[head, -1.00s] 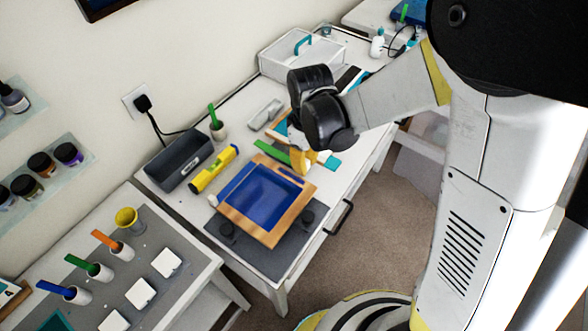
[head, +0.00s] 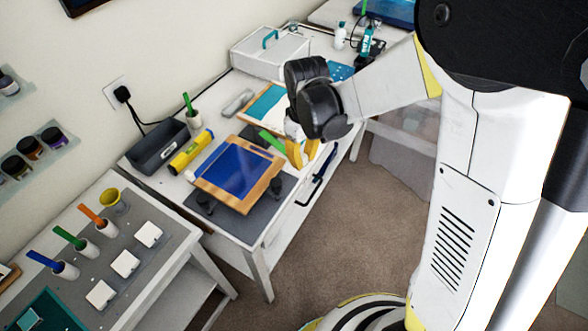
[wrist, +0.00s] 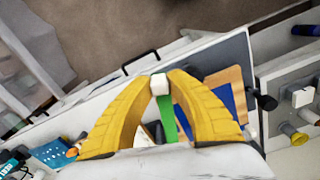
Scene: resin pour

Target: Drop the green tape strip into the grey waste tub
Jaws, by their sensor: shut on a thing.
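The green tape strip (head: 271,142) points up and left from my gripper (head: 299,156) in the head view. In the wrist view the green strip (wrist: 168,118) hangs between the yellow fingers, with a small white block (wrist: 159,84) at its end. The fingertips of my gripper (wrist: 160,82) are shut on that white end. The gripper is above the table's front edge, right of the wood-framed blue panel. The grey waste tub (head: 150,161), a dark open box, stands at the table's left back, well apart from the gripper. The wrist view does not show it.
A yellow tube (head: 191,153) and the wood-framed blue panel (head: 236,172) lie between tub and gripper. A white cup with a green stick (head: 193,117) stands behind. A white case (head: 268,52) is at the back. A drawer handle (head: 316,182) juts from the front.

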